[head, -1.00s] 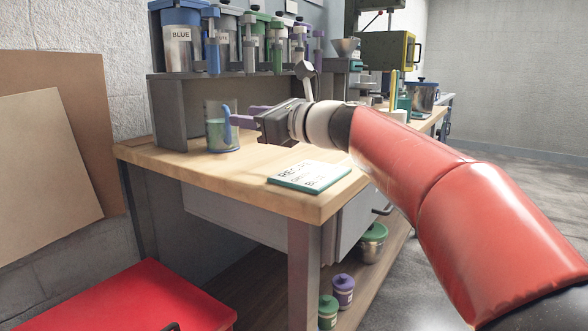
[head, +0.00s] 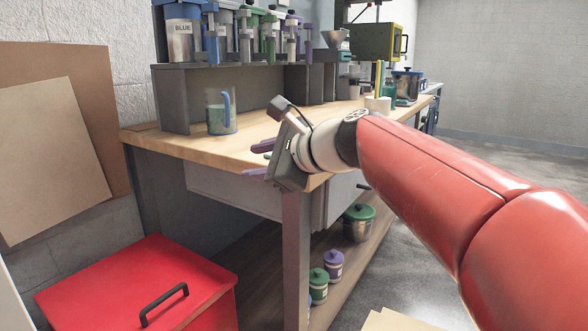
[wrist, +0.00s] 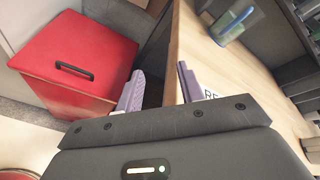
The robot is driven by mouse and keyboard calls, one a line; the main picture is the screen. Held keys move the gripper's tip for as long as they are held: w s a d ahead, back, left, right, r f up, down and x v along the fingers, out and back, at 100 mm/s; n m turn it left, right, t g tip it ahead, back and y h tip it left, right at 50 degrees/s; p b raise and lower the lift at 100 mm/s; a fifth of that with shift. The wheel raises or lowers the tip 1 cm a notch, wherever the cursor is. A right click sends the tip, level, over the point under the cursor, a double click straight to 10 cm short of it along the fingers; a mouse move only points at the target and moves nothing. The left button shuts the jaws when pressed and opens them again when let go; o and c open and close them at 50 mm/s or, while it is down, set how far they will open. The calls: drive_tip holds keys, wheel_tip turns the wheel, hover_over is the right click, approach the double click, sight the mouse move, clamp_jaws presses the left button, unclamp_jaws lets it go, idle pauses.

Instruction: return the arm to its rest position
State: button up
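My gripper (head: 262,160) is at the front edge of the wooden workbench (head: 180,145) in the head view, at the end of my red arm. In the wrist view its two purple fingers (wrist: 160,90) stand apart with nothing between them. A clear beaker with a blue handle and greenish contents (head: 221,115) stands upright on the bench, apart from the fingers; it also shows in the wrist view (wrist: 233,27). The recipe card (wrist: 211,93) shows only in part behind a finger in the wrist view. My gripper and arm hide it in the head view.
A red chest with a black handle (head: 150,285) stands at the lower left. A grey shelf (head: 215,72) at the back of the bench carries labelled bins and dispensers. A green-lidded pot (head: 358,224) and small jars (head: 333,264) sit on the lower shelf. Boards lean at the left wall.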

drive_tip(key=s+d+f+n+g+h, duration=0.3)
drive_tip(key=s+d+f+n+h, duration=0.8)
drive_tip(key=s+d+f+n, duration=0.5)
drive_tip(key=s+d+f, duration=0.5)
drive_tip(key=s+f, duration=0.2)
drive_tip(key=f, duration=0.2)
drive_tip(key=shift+s+d, duration=0.25)
